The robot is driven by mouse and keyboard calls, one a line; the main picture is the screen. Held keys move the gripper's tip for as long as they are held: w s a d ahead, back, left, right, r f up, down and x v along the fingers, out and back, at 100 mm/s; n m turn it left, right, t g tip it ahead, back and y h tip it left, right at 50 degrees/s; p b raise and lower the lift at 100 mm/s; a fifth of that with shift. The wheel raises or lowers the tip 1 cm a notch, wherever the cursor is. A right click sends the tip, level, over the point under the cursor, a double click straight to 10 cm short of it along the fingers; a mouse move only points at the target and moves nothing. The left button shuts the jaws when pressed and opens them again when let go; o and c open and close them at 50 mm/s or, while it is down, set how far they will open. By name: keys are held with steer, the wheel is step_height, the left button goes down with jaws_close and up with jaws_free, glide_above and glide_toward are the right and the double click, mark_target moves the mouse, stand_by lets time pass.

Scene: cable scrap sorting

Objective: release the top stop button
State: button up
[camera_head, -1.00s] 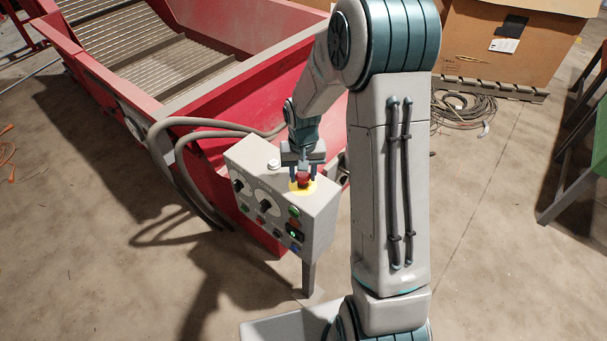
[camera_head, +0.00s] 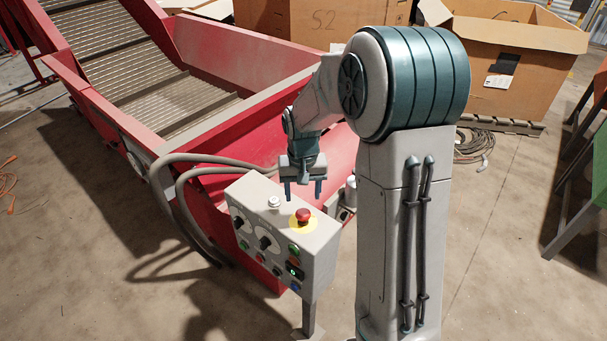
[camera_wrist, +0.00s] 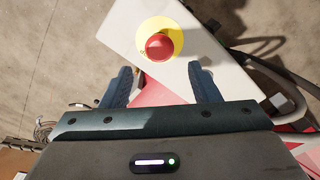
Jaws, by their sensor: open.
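The red stop button (camera_head: 303,214) sits on a yellow disc on top of the grey control box (camera_head: 318,262). In the wrist view the button (camera_wrist: 159,46) shows in full on its yellow disc (camera_wrist: 180,30), beyond the fingertips. My gripper (camera_head: 304,196) is open and empty. It is above and behind the button, with its fingers pointing down and apart from it. In the wrist view the two fingers (camera_wrist: 160,78) stand wide apart, with nothing between them. Whether the button is raised or pressed in cannot be told.
A white button (camera_head: 274,202) is on the box top, left of the red one. Knobs and coloured buttons cover the front face. Grey hoses (camera_head: 185,190) run beside the box. The red conveyor (camera_head: 215,125) stands behind. Cardboard boxes (camera_head: 505,65) stand at the back.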

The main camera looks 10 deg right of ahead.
step_height(320, 180, up, 6)
steer(key=shift+r, duration=0.25)
stand_by(0.5)
steer(key=s+r+t, duration=0.1)
steer(key=s+r, duration=0.2)
steer(key=s, duration=0.7)
steer(key=s+r+n+t+p, duration=0.1)
steer(key=s+r, duration=0.2)
steer(key=s, duration=0.7)
steer(key=shift+s+d+n+t, duration=0.2)
steer(key=shift+s+n+t, duration=0.1)
steer(key=shift+s+t, duration=0.1)
steer(key=c, duration=0.4)
steer(key=shift+a, duration=0.1)
steer(key=shift+c, duration=0.2)
